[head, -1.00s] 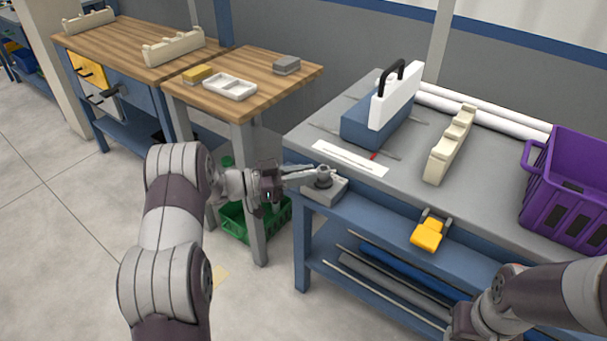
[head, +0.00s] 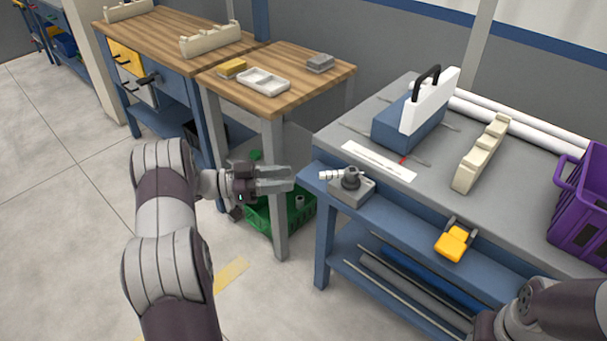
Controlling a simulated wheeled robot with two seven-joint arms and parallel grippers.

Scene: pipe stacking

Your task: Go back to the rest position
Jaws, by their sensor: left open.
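My left gripper (head: 287,179) is open and empty. It is in the air in front of the wooden table's leg, to the left of the grey-topped workbench (head: 330,142). Its fingers point right, apart from the grey block with a dark knob (head: 351,186) at the bench's left front corner. A small white ribbed piece (head: 330,175) shows at that block's left side. My right arm shows at the lower right, but its gripper is outside the picture.
A blue toolbox with a white panel (head: 412,122), a cream notched rack (head: 482,153), white pipes (head: 520,125) and a purple crate (head: 585,205) are on the workbench. A green crate (head: 263,220) stands on the floor behind my left gripper. The floor at left is clear.

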